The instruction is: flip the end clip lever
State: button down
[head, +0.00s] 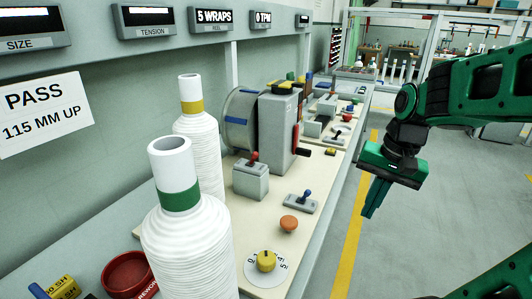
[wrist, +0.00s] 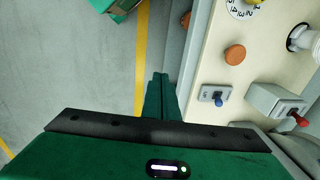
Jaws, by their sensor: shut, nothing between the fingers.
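My gripper (head: 370,212) is green, shut and empty, and hangs over the floor to the right of the bench in the head view. Its closed fingers (wrist: 160,80) point along the bench's edge in the wrist view. A blue-tipped lever (head: 306,197) stands on a small grey plate on the bench; it also shows in the wrist view (wrist: 218,97), right of the fingers and apart from them. A red-tipped lever (head: 253,158) on a grey box shows in the wrist view too (wrist: 302,121). Labels are too small to tell which is the end clip lever.
An orange button (head: 289,223) and a yellow dial knob (head: 265,261) sit nearer on the bench. A grey crank box (head: 280,130) and more levers stand farther back. White spools (head: 185,235) fill the near left. The floor (head: 400,255) on the right is clear.

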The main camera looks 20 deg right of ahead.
aim_at(254, 159)
jog(key=w+a+r+m+y, duration=0.1)
jog(key=w+a+r+m, duration=0.1)
jog(key=w, duration=0.5)
jog(key=w+a+r+m+t+y, duration=0.1)
jog(key=w+r+m, duration=0.3)
jog(key=w, duration=0.4)
jog(key=w+a+r+m+t+y, duration=0.1)
jog(key=w+a+r+m+y, duration=0.2)
jog(key=w, duration=0.5)
jog(key=shift+w+a+r+m, duration=0.2)
jog(key=shift+r+m, duration=0.15)
jog(key=shift+m, duration=0.15)
jog(key=shift+t, duration=0.3)
jog(key=w+a+f, duration=0.3)
jog(key=a+f, duration=0.3)
jog(key=a, duration=0.2)
jog(key=shift+w+a+f, duration=0.3)
jog(key=shift+a, duration=0.1)
